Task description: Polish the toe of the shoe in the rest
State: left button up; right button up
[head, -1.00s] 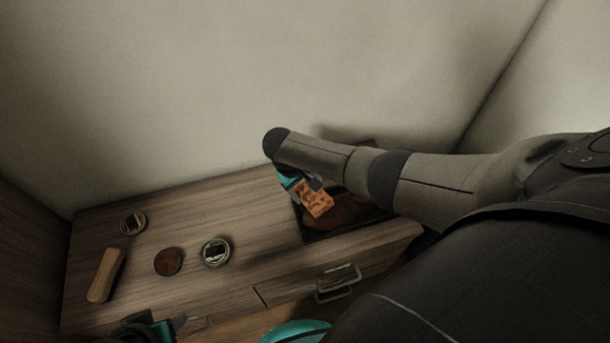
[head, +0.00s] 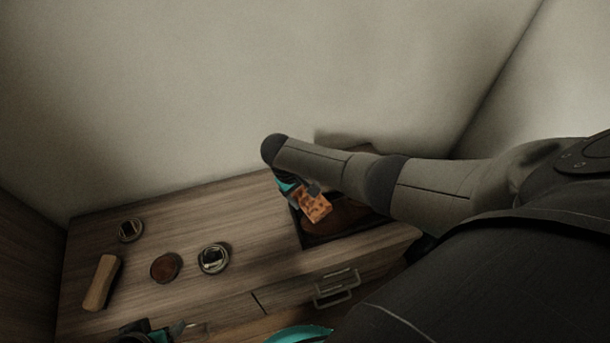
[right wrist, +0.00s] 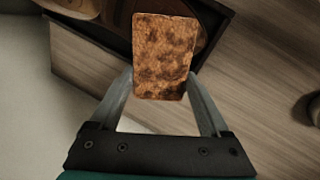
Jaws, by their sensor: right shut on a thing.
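My right gripper (right wrist: 162,85) is shut on a blotchy orange-brown block (right wrist: 164,55), which looks like a sponge or folded cloth. The block also shows in the head view (head: 313,207), beside and partly in front of the brown shoe (head: 346,217). The shoe lies in a dark, shallow rest (head: 318,238), largely hidden by my right arm. In the right wrist view a piece of the shoe (right wrist: 80,6) shows at the top left. I cannot tell whether the block touches the shoe. My left gripper (head: 182,329) is at the bottom edge, partly cut off; its jaws are unclear.
The wooden cabinet top bears an open tin (head: 213,259), a brown round tin or lid (head: 165,267), another small tin (head: 130,230) and a light wooden block or brush (head: 101,283). A drawer handle (head: 337,288) sticks out in front. The wall stands close behind. The top's middle is clear.

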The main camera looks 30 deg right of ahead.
aim_at(311, 205)
jog(key=shift+b+x, duration=0.55)
jog(key=shift+x, duration=0.25)
jog(key=s+p, duration=0.2)
jog(key=p, duration=0.1)
jog(key=shift+s+a+r, duration=0.2)
jog(key=shift+a, duration=0.05)
jog(key=shift+s+a+f+p, duration=0.1)
jog(key=shift+s+a+p, duration=0.1)
jog(key=shift+s+p, duration=0.85)
jog(key=shift+s+a+f+p, duration=0.1)
jog(key=shift+s+a+p, duration=0.05)
jog(key=shift+s+p, duration=0.85)
jog(key=shift+w+d+f+b, duration=0.1)
jog(key=shift+w+b, duration=0.5)
jog(key=shift+w, duration=0.1)
jog(key=shift+w+d+b, duration=0.15)
jog(key=shift+w+b, duration=0.4)
jog(key=shift+w, duration=0.45)
jog(key=shift+w+d+b, duration=0.25)
jog(key=shift+w+b, duration=0.95)
jog(key=shift+w+d, duration=0.1)
jog(key=shift+w, duration=0.25)
